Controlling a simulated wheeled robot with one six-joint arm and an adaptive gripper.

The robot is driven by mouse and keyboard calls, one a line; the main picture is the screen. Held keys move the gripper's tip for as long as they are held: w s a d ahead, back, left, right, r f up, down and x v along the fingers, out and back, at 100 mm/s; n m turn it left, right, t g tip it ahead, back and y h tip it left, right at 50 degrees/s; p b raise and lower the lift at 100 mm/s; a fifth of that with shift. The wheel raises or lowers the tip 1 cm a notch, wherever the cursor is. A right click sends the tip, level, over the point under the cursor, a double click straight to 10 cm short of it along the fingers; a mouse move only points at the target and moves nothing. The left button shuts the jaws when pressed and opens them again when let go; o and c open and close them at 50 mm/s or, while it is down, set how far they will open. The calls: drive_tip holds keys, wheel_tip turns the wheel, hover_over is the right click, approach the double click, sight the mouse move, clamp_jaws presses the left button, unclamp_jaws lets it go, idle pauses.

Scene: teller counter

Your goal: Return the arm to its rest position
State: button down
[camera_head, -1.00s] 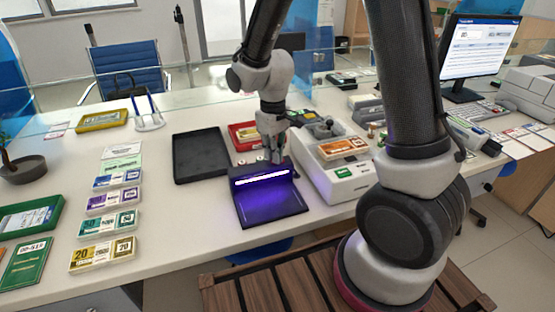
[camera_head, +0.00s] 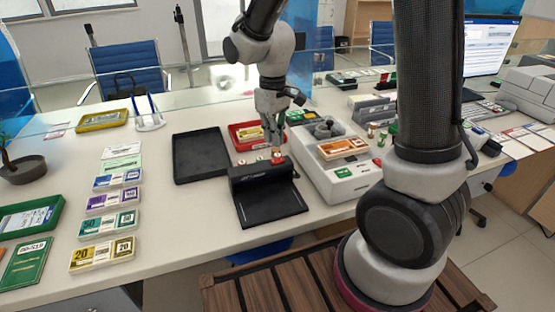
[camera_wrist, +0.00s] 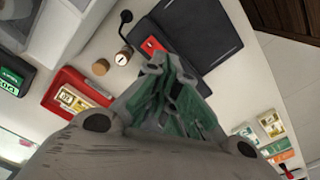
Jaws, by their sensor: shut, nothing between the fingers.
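My gripper (camera_head: 274,138) points down just above the back housing of the black lamp device (camera_head: 270,204) in the head view. Its fingers are shut with nothing between them. In the wrist view my gripper (camera_wrist: 165,68) shows its closed fingers close to a red patch (camera_wrist: 151,45) on the black device (camera_wrist: 190,35). Whether the fingertips touch the device cannot be told. The device's lamp is dark. My arm reaches down from the top of the head view, bent over the counter.
A black tray (camera_head: 180,179) and a red tray (camera_head: 234,144) lie left of and behind the device. A white counting machine (camera_head: 342,190) with an orange note bundle (camera_head: 343,148) stands close at its right. A clear glass screen crosses behind. Several note bundles lie at left.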

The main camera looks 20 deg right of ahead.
drive_tip(key=shift+r, duration=0.4)
drive_tip(key=s+d+r+m+t, duration=0.2)
drive_tip(key=s+d+r+m, duration=0.1)
drive_tip(key=s+d+r, duration=0.4)
drive_tip(key=s+d+r+m+t, duration=0.2)
drive_tip(key=s+d+r, duration=0.6)
drive_tip(key=s, duration=0.4)
drive_tip(key=shift+m, duration=0.5)
